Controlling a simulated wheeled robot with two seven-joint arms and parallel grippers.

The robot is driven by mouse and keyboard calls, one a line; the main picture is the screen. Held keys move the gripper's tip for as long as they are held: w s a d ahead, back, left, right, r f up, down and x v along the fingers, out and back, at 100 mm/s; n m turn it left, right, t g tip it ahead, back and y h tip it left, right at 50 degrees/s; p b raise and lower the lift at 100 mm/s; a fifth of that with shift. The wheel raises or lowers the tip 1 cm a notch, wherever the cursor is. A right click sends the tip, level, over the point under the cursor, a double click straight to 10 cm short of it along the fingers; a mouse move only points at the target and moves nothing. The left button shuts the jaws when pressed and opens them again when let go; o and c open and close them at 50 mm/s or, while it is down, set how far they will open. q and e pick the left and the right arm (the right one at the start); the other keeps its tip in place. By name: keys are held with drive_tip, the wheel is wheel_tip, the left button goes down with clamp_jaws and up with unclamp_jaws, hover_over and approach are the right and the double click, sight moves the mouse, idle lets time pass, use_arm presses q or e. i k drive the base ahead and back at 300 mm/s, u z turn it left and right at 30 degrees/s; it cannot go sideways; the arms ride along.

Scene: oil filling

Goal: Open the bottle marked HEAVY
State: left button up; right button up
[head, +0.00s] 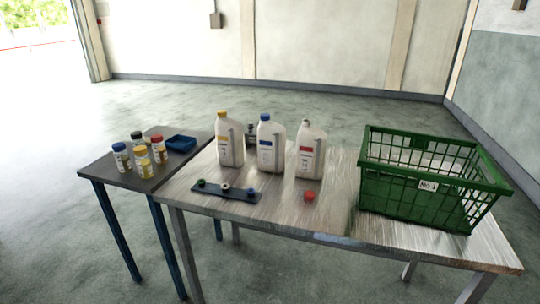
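Three white jugs stand upright in a row on the metal table (335,222). The left one (229,143) has a yellow cap, and the middle one (265,152) has a blue cap and blue label. The right one (304,160) has a red label and an uncapped-looking top. A red cap (309,196) lies on the table in front of it. The label words are too small to read, so I cannot tell which bottle is marked HEAVY. Neither of my grippers shows in the head view.
A green basket (428,192) tagged "No.1" stands at the right. A dark strip (227,191) with several small round pieces lies before the jugs. The dark side table (105,174) holds several small capped jars (140,156) and a blue tray (180,143).

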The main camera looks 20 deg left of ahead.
sight(271, 136)
drive_tip(key=z, duration=0.15)
drive_tip(key=k, duration=0.35)
drive_tip(key=u, duration=1.3)
drive_tip(key=i, duration=1.7)
drive_tip(key=z, duration=0.85)
